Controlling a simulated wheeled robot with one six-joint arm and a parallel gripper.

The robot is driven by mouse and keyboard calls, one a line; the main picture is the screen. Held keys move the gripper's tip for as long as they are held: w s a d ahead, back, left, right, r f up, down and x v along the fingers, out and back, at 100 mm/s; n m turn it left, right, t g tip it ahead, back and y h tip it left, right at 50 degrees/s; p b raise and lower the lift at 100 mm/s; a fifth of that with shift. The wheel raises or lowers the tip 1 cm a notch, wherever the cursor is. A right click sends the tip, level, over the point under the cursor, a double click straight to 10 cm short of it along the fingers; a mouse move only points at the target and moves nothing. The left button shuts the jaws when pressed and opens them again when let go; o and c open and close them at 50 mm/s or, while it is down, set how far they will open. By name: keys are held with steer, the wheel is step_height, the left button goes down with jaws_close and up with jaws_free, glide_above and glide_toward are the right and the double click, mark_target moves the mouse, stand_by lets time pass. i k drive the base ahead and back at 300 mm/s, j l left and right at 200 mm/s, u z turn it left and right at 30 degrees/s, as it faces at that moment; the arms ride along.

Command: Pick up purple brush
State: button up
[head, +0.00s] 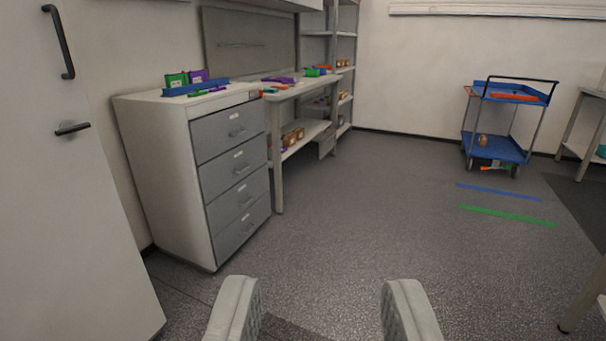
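My gripper (322,308) is open and empty at the bottom of the head view, its two pale fingers wide apart above the floor. No brush can be made out for certain. A small purple item (198,76) stands beside a green one on top of the grey drawer cabinet (150,105). A flat purple item (280,79) lies on the workbench (300,88) behind the cabinet. Both are too small to tell what they are. My gripper is far from both, in front of the cabinet and to its right.
A blue trolley (500,148) stands at the back right. Shelves (318,34) stand in the far left corner. A white door with dark handles (60,190) is close on the left. Table legs (585,300) show at the lower right. The middle floor (380,190) is clear.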

mark_target(290, 82)
steer(key=i, duration=0.9)
steer(key=i+u, duration=0.1)
steer(key=i, duration=0.85)
steer(key=i+l+u, duration=0.1)
steer(key=i, duration=0.8)
steer(key=i+l, duration=0.2)
steer(key=i, duration=0.7)
steer(key=z, duration=1.1)
steer(key=u, duration=1.15)
steer(key=i+l, duration=0.2)
steer(key=i, duration=0.2)
steer(key=i+l+z, duration=0.1)
steer(key=i, duration=0.25)
steer(key=i+l, duration=0.2)
steer(key=i, duration=0.2)
